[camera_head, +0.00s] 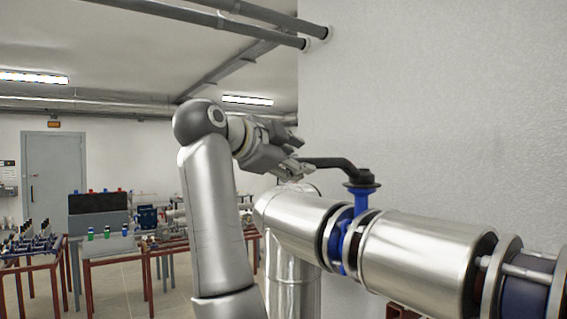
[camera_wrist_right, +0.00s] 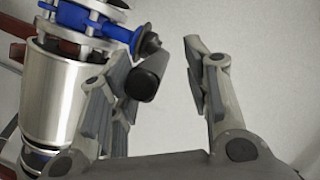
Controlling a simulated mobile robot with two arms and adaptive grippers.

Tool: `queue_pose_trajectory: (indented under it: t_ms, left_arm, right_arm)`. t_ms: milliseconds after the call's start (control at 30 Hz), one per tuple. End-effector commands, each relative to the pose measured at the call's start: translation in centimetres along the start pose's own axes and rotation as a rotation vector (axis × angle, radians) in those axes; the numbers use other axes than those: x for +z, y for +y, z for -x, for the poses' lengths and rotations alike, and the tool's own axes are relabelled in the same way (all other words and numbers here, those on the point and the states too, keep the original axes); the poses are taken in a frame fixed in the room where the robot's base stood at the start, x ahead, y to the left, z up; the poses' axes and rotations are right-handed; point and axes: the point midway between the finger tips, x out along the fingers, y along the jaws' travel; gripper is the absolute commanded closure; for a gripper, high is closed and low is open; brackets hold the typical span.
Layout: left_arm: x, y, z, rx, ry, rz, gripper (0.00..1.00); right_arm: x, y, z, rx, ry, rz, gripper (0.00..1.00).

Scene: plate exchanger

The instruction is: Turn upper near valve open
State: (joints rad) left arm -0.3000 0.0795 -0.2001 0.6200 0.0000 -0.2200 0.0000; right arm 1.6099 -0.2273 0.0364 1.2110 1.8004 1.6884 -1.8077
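The valve has a black lever handle (camera_head: 333,163) on a blue stem and body (camera_head: 359,197), set in a large silver pipe. The lever points left from the stem, toward my right gripper (camera_head: 300,155). In the right wrist view the blue valve body (camera_wrist_right: 103,22) is at the top left, and the lever's black end (camera_wrist_right: 143,84) points at the camera. My right gripper (camera_wrist_right: 168,80) is open, and the lever end lies between its fingers, nearer the left one. I cannot tell whether it touches that finger. My left gripper is not in view.
The silver pipe (camera_head: 425,258) runs across the lower right, close to a pale wall (camera_head: 450,120). Tables with equipment (camera_head: 98,215) and a grey door (camera_head: 55,175) are farther back on the left. Grey pipes (camera_head: 210,20) run overhead.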

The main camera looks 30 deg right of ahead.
Motion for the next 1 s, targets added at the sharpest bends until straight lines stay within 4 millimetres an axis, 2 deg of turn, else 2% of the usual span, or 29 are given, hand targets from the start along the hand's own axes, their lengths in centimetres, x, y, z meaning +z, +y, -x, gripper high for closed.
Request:
queue_pose_trajectory:
  t_ms: [100, 300, 667, 800, 1000]
  left_arm:
    - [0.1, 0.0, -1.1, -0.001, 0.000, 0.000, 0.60]
    - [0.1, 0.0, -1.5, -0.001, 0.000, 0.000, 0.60]
    - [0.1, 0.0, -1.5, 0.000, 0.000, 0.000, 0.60]
    - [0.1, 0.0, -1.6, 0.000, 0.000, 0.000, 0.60]
    - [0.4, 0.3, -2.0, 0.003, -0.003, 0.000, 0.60]
  right_arm:
    - [0.2, 0.1, 2.0, -0.004, -0.003, 0.000, 0.57]
    - [0.1, 0.1, 3.7, -0.001, -0.002, 0.002, 0.57]
    - [0.1, 0.1, 4.0, 0.003, -0.001, 0.002, 0.58]
    - [0.5, 0.3, 3.6, 0.001, 0.011, 0.006, 0.76]
    - [2.1, 1.2, 1.9, -0.022, 0.087, -0.036, 1.00]
